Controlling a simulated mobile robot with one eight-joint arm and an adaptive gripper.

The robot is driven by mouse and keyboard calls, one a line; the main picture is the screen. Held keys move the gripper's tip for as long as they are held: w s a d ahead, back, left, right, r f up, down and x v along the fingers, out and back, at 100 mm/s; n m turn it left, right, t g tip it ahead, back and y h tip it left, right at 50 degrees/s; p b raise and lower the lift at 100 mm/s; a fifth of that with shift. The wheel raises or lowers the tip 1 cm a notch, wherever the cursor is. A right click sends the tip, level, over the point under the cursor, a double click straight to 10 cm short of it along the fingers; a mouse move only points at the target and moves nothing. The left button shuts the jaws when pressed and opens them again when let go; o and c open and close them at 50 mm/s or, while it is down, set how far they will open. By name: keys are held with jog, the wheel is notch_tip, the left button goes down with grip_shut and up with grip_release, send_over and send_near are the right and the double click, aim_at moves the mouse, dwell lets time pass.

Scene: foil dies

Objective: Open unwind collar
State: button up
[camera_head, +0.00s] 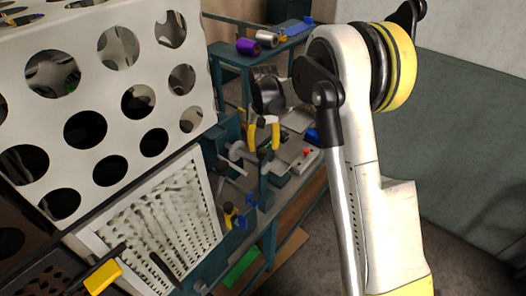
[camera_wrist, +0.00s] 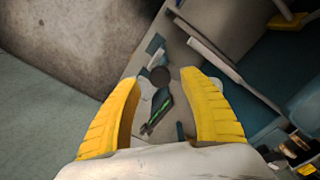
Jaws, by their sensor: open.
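My gripper (camera_head: 264,138) hangs over the teal machine bench, with its two yellow fingers apart and nothing between them. In the wrist view, my gripper (camera_wrist: 162,76) shows its fingers spread on either side of a small dark round part (camera_wrist: 160,77). A black and green tool-like piece (camera_wrist: 158,112) lies below that part in the picture. I cannot tell which part is the unwind collar, or whether the dark round part belongs to it. A purple roll (camera_head: 247,47) and a silver roll (camera_head: 267,38) sit on the upper teal frame, beyond my gripper.
A white panel with large round holes (camera_head: 120,108) fills the left, above a white perforated plate (camera_head: 165,228). A box with a red button (camera_head: 306,153) stands on the bench right of my gripper. Blue and yellow clamps (camera_head: 232,216) are lower down. Grey floor shows at the right.

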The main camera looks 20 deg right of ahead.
jog(key=shift+f, duration=1.35)
